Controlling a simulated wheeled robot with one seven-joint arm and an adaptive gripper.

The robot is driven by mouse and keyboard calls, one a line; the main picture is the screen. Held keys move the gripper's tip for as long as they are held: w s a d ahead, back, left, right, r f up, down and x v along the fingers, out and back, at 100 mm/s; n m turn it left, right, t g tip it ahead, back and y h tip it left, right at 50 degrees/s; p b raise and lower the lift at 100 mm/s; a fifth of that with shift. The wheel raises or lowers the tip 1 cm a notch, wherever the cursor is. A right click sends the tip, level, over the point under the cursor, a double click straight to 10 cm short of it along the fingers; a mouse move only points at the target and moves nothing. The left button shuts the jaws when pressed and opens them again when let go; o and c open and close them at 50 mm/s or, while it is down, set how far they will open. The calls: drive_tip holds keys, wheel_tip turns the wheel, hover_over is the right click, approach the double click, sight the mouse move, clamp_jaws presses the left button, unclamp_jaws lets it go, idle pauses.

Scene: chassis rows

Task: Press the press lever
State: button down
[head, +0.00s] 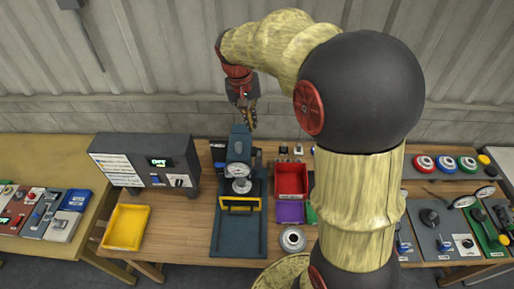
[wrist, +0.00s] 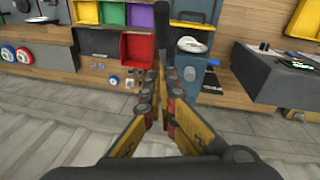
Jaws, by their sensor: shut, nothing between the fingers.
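The press (head: 239,160) is a blue-grey machine with a round white gauge, standing on a dark blue base plate (head: 238,240) on the wooden bench. A yellow bar (head: 240,198) crosses its front. In the wrist view the press (wrist: 184,75) is just right of the fingers. A dark upright bar (wrist: 161,28), which looks like the press lever, shows beyond the fingertips. I cannot tell whether they touch. My gripper (head: 249,122) is shut and empty, above and behind the press in the head view. Its fingers (wrist: 163,80) meet in the wrist view.
A grey box with a display (head: 145,160) and a yellow tray (head: 126,227) stand left of the press. A red bin (head: 291,180) and a purple bin (head: 290,212) are right of it. Colored buttons (head: 445,163) and control panels sit farther right. My arm hides part of the bench.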

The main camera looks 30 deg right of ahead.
drive_tip(key=p, duration=0.1)
approach(259, 157)
drive_tip(key=w+d+f, duration=0.1)
drive_tip(key=w, duration=0.1)
drive_tip(key=shift+s+a+f+p, duration=0.15)
drive_tip(key=shift+s+f+p, duration=0.35)
drive_tip(key=shift+s+f, duration=0.35)
drive_tip(key=shift+s+a+f, duration=0.1)
drive_tip(key=shift+s+f, duration=0.3)
drive_tip(key=shift+f, duration=0.2)
